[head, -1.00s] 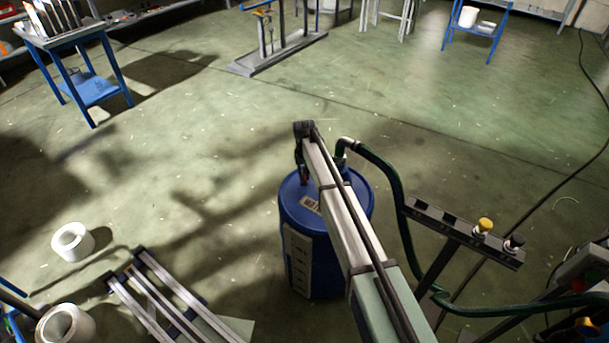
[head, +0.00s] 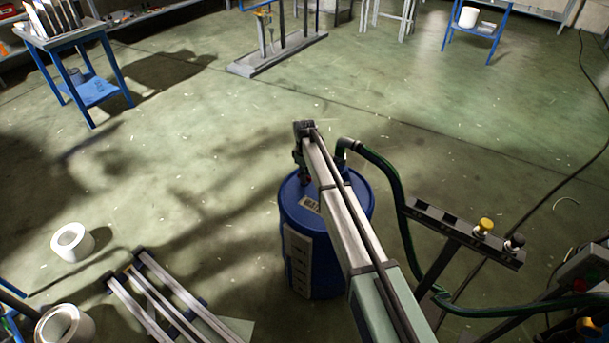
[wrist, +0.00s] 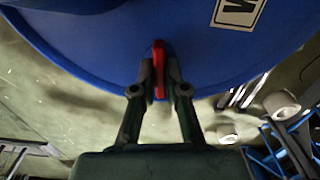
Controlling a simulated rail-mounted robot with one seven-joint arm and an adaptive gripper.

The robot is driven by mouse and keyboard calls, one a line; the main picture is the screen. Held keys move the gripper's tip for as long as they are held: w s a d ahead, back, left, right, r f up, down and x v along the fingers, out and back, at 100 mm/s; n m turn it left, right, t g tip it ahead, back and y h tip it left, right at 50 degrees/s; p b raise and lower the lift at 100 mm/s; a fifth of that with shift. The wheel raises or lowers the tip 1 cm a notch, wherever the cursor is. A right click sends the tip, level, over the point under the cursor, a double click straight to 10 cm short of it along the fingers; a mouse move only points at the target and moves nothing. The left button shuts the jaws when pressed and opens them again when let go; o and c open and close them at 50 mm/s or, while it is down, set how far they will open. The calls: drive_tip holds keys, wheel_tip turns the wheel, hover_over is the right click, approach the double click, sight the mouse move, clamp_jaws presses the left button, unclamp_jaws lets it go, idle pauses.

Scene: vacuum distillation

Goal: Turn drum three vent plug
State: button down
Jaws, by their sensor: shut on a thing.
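The blue drum (head: 312,250) stands upright on the floor, with a white label on its lid and another down its side. In the wrist view the drum lid (wrist: 110,45) fills the upper part. A red vent plug (wrist: 159,68) shows near the lid's edge. My gripper (wrist: 160,78) is shut on the red plug, with a dark finger on each side of it. In the head view the plug (head: 305,179) is a small reddish spot below my wrist, and my arm hides part of the lid. The drum's number cannot be read.
A dark green hose (head: 392,180) rises from a fitting on the lid and runs right, past a dark rail (head: 465,232) with yellow and black knobs. A metal frame (head: 175,300) and white rolls (head: 72,242) lie at left. The floor behind the drum is clear.

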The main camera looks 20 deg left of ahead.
drive_tip(key=shift+n, duration=1.3)
drive_tip(key=c, duration=1.2)
unclamp_jaws()
drive_tip(key=shift+r, duration=0.1)
wheel_tip(320, 180, up, 12)
